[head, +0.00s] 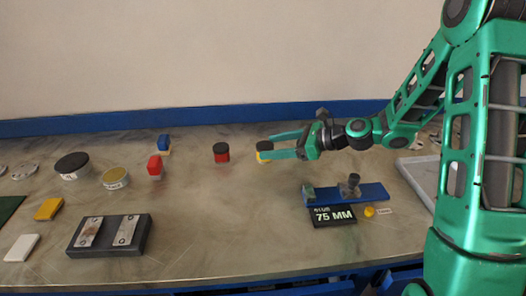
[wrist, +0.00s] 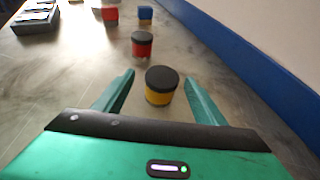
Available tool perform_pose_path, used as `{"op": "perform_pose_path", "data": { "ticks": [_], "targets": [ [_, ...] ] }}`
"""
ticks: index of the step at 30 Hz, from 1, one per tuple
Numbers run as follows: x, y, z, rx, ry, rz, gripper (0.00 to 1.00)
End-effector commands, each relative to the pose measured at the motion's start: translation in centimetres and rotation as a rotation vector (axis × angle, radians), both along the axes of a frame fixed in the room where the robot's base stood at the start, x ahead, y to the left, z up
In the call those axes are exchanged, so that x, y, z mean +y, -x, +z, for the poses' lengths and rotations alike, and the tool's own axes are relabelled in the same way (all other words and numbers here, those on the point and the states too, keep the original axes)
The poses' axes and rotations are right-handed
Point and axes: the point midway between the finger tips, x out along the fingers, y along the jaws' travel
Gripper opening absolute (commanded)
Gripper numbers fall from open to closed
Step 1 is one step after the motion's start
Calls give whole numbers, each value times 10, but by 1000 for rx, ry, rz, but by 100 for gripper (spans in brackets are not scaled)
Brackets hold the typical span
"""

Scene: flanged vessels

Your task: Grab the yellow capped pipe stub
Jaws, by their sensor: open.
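The yellow capped pipe stub (wrist: 158,96) stands upright on the bench, a short yellow cylinder with a dark cap. In the wrist view it is between the two fingers of my gripper (wrist: 158,92), with a visible gap on each side. In the head view the stub (head: 262,156) is partly hidden by the near finger of my gripper (head: 281,145). My gripper is open and low over the bench. A similar red stub with a dark cap (wrist: 142,44) stands beyond the fingertips; in the head view it is to the left (head: 221,153).
Red (head: 155,165) and blue (head: 164,143) blocks stand farther left. A blue fixture (head: 346,194) with a 75 MM label (head: 334,216) lies in front of my gripper. A dark block with metal plates (head: 108,236) is at front left. The bench centre (head: 220,215) is clear.

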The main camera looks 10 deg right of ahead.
Motion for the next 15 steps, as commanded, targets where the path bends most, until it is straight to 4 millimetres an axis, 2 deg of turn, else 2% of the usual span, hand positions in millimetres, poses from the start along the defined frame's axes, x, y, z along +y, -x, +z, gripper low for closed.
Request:
{"op": "perform_pose_path", "data": {
  "ticks": [3, 11, 15],
  "targets": [
    [11, -7, -6, 0, 0, -1, 65],
    [25, -15, -13, 1, 0, -3, 65],
    [41, -24, -22, 0, 0, 0, 65]
  ]
}}
